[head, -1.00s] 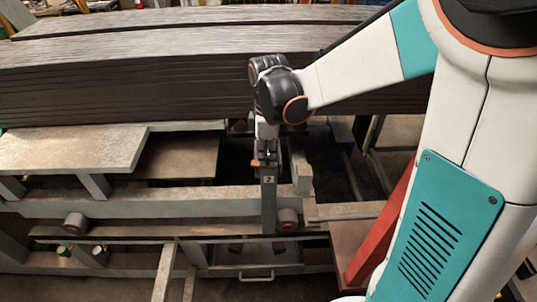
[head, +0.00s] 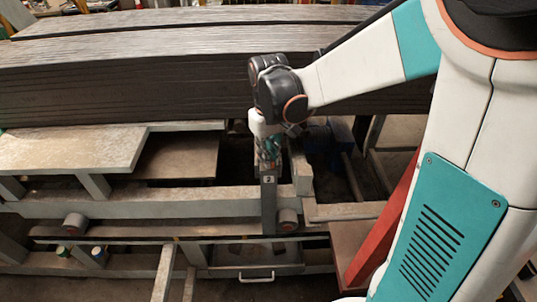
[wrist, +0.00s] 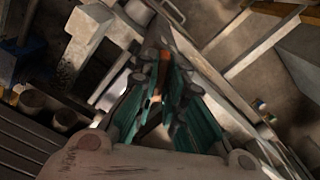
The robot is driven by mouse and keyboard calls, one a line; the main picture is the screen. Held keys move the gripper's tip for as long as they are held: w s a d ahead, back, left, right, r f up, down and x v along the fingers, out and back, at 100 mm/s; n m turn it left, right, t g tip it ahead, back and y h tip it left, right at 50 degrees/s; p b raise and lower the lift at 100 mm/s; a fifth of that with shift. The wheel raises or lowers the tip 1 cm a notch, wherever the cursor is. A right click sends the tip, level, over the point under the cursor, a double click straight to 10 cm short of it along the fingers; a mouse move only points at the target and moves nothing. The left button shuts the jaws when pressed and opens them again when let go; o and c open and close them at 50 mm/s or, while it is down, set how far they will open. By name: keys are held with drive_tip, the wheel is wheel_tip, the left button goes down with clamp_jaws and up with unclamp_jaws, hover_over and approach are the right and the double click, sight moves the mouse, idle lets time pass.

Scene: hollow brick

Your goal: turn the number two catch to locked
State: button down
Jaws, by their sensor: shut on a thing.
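The number two catch is a dark grey upright bar (head: 268,205) with a "2" label near its top, standing in front of the grey frame in the head view. My gripper (head: 268,163) points down and is shut at the bar's upper end. Its teal fingers cover the top of the catch. In the wrist view the fingers (wrist: 160,75) converge, with a small orange-brown piece (wrist: 155,103) between them. The exact grip on the catch is partly hidden.
Round grey-red knobs sit on the rail left (head: 75,222) and right (head: 287,220) of the bar. A pale frame beam (head: 150,201) runs behind it. A stack of dark boards (head: 130,85) lies behind. A drawer with a handle (head: 257,277) is below.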

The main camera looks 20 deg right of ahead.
drive_tip(key=m, duration=0.5)
drive_tip(key=shift+m, duration=0.3)
idle(0.4)
drive_tip(key=c, duration=1.7)
unclamp_jaws()
wheel_tip(320, 180, up, 12)
drive_tip(key=shift+r, duration=0.1)
drive_tip(key=shift+s, duration=0.1)
